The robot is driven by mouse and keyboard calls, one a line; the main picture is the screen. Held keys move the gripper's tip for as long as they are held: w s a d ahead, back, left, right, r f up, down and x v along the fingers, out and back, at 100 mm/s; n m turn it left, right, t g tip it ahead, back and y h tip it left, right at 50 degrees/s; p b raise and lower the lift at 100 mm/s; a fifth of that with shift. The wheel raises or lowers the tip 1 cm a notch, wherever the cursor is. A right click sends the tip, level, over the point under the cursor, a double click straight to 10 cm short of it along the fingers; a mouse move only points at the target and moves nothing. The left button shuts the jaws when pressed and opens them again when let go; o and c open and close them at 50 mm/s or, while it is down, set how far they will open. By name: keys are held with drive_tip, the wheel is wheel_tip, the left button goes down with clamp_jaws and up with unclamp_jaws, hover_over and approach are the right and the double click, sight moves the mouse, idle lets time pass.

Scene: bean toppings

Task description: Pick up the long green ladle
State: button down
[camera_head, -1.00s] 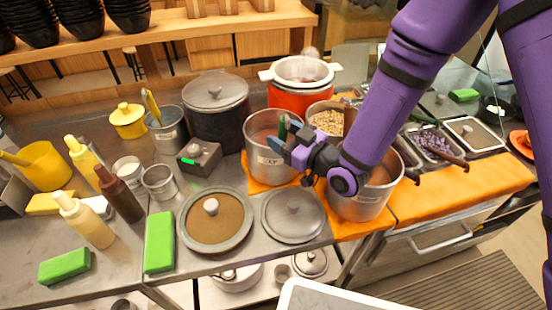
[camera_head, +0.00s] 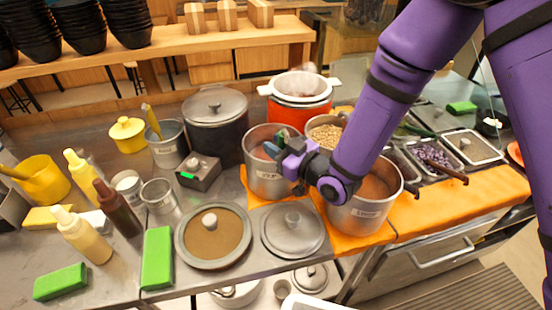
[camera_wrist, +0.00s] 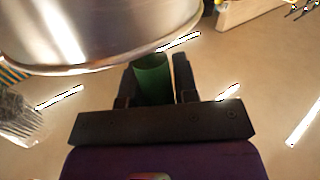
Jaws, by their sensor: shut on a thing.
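My gripper (camera_head: 274,150) is over the rim of a tall metal pot (camera_head: 262,182), left of a second metal pot. In the wrist view my gripper (camera_wrist: 155,88) is shut on a green handle (camera_wrist: 152,78), which I take to be the long green ladle. The handle stands between the two dark fingers. The ladle's lower end is out of sight, and my gripper covers most of its handle in the head view. I cannot tell whether the ladle is still down in the pot.
The second pot (camera_head: 362,215) stands close at the right, under my wrist. An orange-red pot (camera_head: 300,112) is behind. A black lidded pot (camera_head: 215,130) and a small grey device (camera_head: 197,172) are at the left. Two lids (camera_head: 292,230) lie in front.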

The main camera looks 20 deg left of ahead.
wheel_tip(320, 180, up, 10)
idle(0.7)
drive_tip(key=shift+f, duration=0.1)
wheel_tip(320, 180, down, 9)
drive_tip(key=w+a, duration=0.1)
drive_tip(key=w, duration=0.1)
drive_tip(key=shift+a+r, duration=0.2)
idle(0.7)
drive_tip(key=shift+w, duration=0.15)
idle(0.8)
wheel_tip(320, 180, up, 17)
drive_tip(key=shift+s+d+r, duration=0.15)
drive_tip(key=shift+s, duration=0.1)
idle(1.8)
idle(0.6)
